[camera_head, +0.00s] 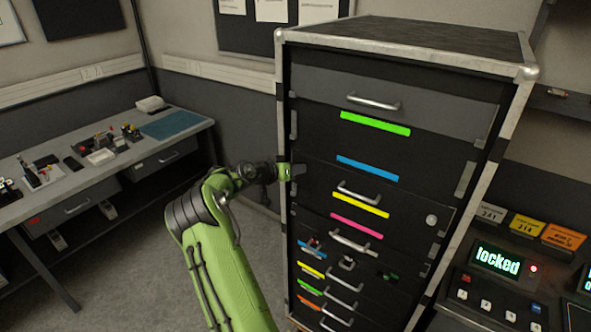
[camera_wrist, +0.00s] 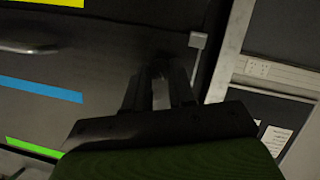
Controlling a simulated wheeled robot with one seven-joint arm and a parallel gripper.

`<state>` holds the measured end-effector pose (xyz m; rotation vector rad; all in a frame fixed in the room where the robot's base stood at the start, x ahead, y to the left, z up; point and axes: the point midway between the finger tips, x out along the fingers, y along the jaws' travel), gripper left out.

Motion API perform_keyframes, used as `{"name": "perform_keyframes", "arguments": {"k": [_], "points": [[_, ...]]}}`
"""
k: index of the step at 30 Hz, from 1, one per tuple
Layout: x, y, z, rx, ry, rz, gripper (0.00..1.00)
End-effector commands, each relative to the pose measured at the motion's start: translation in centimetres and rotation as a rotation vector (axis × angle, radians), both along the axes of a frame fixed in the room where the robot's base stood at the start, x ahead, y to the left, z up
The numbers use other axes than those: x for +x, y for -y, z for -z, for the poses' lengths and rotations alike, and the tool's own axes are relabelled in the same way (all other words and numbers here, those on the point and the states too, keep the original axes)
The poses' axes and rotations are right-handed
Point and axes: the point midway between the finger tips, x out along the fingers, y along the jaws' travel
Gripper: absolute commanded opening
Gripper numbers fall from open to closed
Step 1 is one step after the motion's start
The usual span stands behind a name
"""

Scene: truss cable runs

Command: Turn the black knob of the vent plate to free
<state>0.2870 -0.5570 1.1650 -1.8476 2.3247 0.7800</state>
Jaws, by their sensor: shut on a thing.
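My gripper (camera_head: 298,170) is at the left edge of the tall black cabinet (camera_head: 420,150), level with the panel that carries the blue strip (camera_head: 367,168). In the wrist view the two dark fingers (camera_wrist: 161,88) point at this panel's edge and are shut on a small dark thing (camera_wrist: 160,71), which appears to be the black knob. Its shape and turned angle are lost in shadow. The blue strip also shows in the wrist view (camera_wrist: 40,90). No marking for the knob's setting can be read.
A grey latch (camera_wrist: 198,40) sits close beside the fingers. Drawer handles (camera_head: 373,102) stick out of the cabinet front. A console with a lit "locked" display (camera_head: 497,260) stands at right. A workbench (camera_head: 95,185) with small items is at left, with open floor between.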

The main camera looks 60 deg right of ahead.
Motion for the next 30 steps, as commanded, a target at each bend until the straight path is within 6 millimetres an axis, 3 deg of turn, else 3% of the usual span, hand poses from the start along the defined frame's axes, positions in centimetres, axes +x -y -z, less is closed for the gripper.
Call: {"name": "perform_keyframes", "arguments": {"k": [18,30], "points": [[0.64,0.03,0.50,0.092,-0.576,-0.002,0.00],[0.71,0.08,0.84,0.136,-0.857,-0.001,0.00]]}}
